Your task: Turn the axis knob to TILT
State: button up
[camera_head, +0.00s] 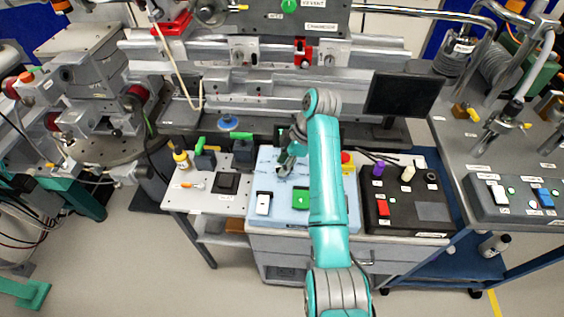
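My teal arm reaches over the light blue control panel (275,222) in the middle of the bench. My gripper (284,168) points down at the panel's upper left part. It is small and dark here, and I cannot tell whether its fingers are open or shut. I cannot make out the axis knob or its TILT mark; the gripper and arm cover part of this panel. A white switch (263,204) and a green switch (300,199) sit on the panel in front of the gripper. A red and yellow button (346,159) is right of my arm.
A black panel (410,227) to the right carries a purple knob (378,169), a white knob (408,173) and a red switch (384,207). A monitor (402,95) stands behind.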

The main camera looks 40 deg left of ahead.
grip_shut()
jog(key=shift+m, duration=0.3)
